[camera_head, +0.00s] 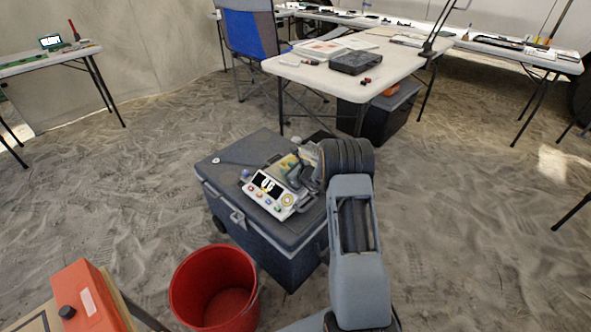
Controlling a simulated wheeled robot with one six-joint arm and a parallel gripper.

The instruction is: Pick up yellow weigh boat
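My arm reaches over a dark grey cooler-like case (228,162), and my gripper (287,172) is low over the middle of its lid. A small pale yellow thing (281,163), likely the yellow weigh boat, lies beside and partly behind my gripper. My gripper and arm hide part of it. I cannot tell whether the fingers touch it, or whether they are open or shut.
A white device (271,195) with a dark screen and coloured buttons sits on the lid, close in front of my gripper. A red bucket (186,283) stands before the case. An orange box (88,292) is at bottom left. A white table (325,77) stands behind. Sandy floor is open to the right.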

